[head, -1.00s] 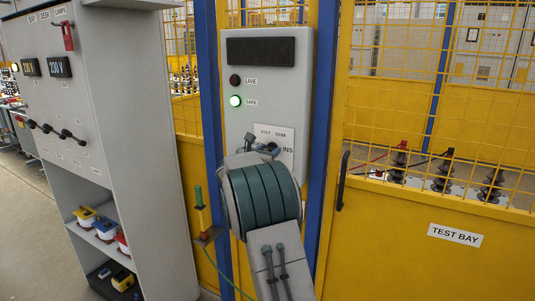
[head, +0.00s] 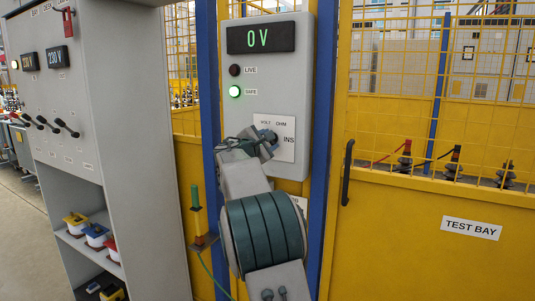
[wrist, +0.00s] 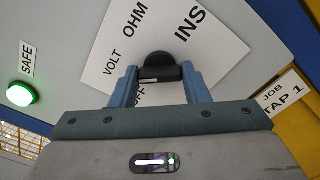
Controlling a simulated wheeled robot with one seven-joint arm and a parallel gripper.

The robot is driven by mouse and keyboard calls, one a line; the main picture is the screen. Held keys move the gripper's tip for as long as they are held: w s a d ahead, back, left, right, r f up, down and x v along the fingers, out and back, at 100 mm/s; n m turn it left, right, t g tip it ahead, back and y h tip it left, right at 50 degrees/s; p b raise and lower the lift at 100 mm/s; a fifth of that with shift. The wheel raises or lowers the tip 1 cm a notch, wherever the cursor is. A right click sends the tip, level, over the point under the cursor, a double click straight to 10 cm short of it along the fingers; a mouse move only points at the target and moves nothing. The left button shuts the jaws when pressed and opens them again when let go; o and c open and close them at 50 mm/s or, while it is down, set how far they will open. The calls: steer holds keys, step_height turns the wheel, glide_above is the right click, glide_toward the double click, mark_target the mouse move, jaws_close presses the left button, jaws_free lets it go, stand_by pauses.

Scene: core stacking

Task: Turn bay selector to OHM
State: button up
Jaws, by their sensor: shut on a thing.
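The bay selector is a black knob (wrist: 160,66) on a white label plate (wrist: 118,60) marked VOLT, OHM and INS; another label, partly hidden by my gripper, ends in "FF". My gripper (wrist: 160,76) has its two blue fingers on either side of the knob, shut on it. In the head view my gripper (head: 266,140) is at the plate and hides most of the knob. Which label the knob points to is hard to tell. The display (head: 261,38) above reads 0 V.
The grey panel (head: 292,75) has a dark LIVE lamp (head: 235,70) and a lit green SAFE lamp (head: 235,91). A grey cabinet (head: 125,110) stands to the left. A yellow TEST BAY door (head: 400,235) with a black handle (head: 347,172) is on the right.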

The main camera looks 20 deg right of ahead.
steer(key=m+b, duration=1)
steer(key=m, duration=0.3)
steer(key=shift+f, duration=0.15)
steer(key=shift+m, duration=0.3)
steer(key=o, duration=1)
steer(key=b+v, duration=0.3)
steer(key=v, duration=1.1)
steer(key=shift+d, duration=0.1)
